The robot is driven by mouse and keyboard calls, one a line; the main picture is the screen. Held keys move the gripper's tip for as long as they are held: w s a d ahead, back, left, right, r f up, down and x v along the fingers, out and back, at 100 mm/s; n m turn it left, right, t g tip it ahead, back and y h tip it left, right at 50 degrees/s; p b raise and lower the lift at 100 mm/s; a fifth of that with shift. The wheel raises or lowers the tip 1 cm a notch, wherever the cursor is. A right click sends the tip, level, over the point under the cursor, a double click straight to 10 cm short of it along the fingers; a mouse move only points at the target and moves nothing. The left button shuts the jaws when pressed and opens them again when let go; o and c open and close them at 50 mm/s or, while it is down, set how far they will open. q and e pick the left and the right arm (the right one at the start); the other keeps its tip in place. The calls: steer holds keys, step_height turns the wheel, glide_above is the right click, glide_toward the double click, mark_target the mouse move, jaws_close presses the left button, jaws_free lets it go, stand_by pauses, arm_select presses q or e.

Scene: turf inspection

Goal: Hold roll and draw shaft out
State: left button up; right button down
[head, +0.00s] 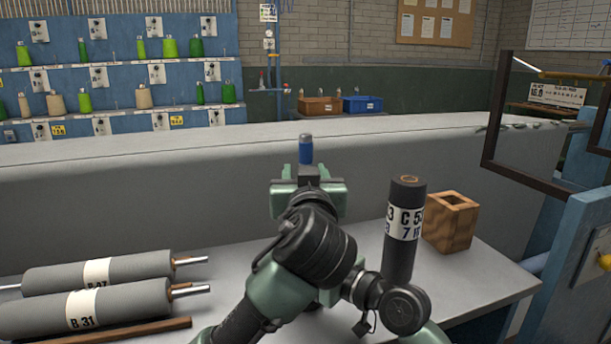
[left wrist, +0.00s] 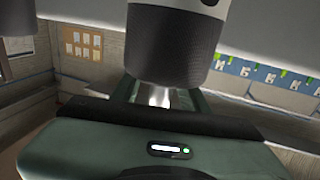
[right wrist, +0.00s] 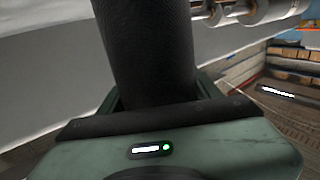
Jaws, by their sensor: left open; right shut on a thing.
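My left gripper (head: 308,186) is open in the middle of the head view. My right gripper (right wrist: 158,92) is shut on the dark roll (right wrist: 150,45) in the right wrist view.
Two rolls with shafts (head: 130,264) (head: 120,306) lie at the left on the grey table (head: 480,275). A long grey bed (head: 120,180) runs behind, with a dark frame (head: 492,120) at right.

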arm_select(q)
jaws_close()
stand_by(1.4)
steer(key=shift+r, duration=0.1)
